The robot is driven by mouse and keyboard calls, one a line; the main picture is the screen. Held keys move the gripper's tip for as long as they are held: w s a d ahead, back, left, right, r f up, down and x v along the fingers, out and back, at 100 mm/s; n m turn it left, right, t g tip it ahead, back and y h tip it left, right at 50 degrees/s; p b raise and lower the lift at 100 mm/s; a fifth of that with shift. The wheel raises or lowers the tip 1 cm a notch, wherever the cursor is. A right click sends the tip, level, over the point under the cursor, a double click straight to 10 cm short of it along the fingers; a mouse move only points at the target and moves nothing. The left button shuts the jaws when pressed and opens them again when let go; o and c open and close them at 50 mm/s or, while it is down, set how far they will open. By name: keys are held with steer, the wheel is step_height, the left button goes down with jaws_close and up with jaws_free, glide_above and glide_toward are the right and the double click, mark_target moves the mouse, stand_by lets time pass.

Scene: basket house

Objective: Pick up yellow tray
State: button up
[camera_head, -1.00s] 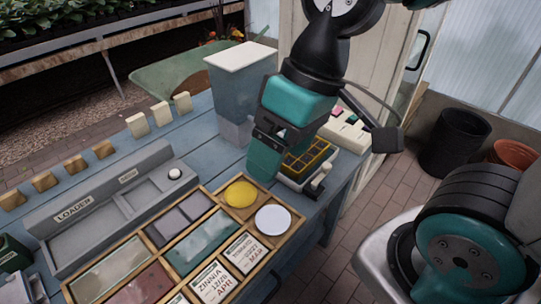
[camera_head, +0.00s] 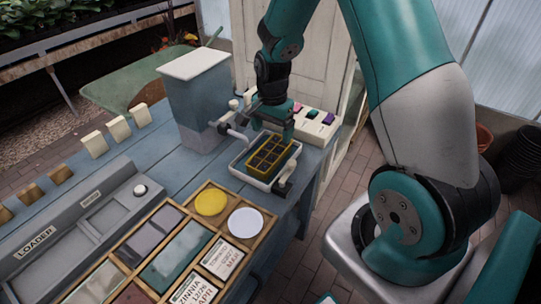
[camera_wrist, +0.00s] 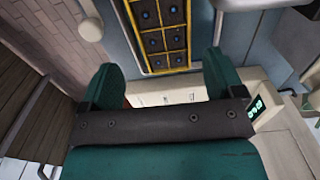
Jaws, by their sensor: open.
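The yellow tray (camera_head: 268,157) is a small gridded tray with several dark cells. It sits in a pale holder (camera_head: 246,174) near the far right end of the blue table. In the wrist view the tray (camera_wrist: 163,42) shows at the top, its yellow near edge lying between and beyond the fingers. My gripper (camera_head: 273,130) is over the far side of the tray, pointing down. In the wrist view its two green fingers (camera_wrist: 163,68) stand apart with nothing between them. Whether the fingertips touch the tray cannot be told.
A pale box with coloured buttons (camera_head: 316,122) stands just right of my gripper. A tall grey bin with a white lid (camera_head: 195,92) stands to the left. A wooden compartment tray (camera_head: 262,214) with yellow and white discs lies in front.

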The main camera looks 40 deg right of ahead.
mark_target(270, 151)
steer(key=f, duration=0.3)
steer(key=f+p, duration=0.1)
steer(key=f, duration=0.5)
steer(key=shift+w+a+f+p, duration=0.1)
steer(key=shift+a+f+p, duration=0.05)
steer(key=shift+a+p, duration=0.15)
steer(key=shift+c, duration=0.4)
steer(key=c, duration=0.7)
steer(key=shift+c, duration=0.2)
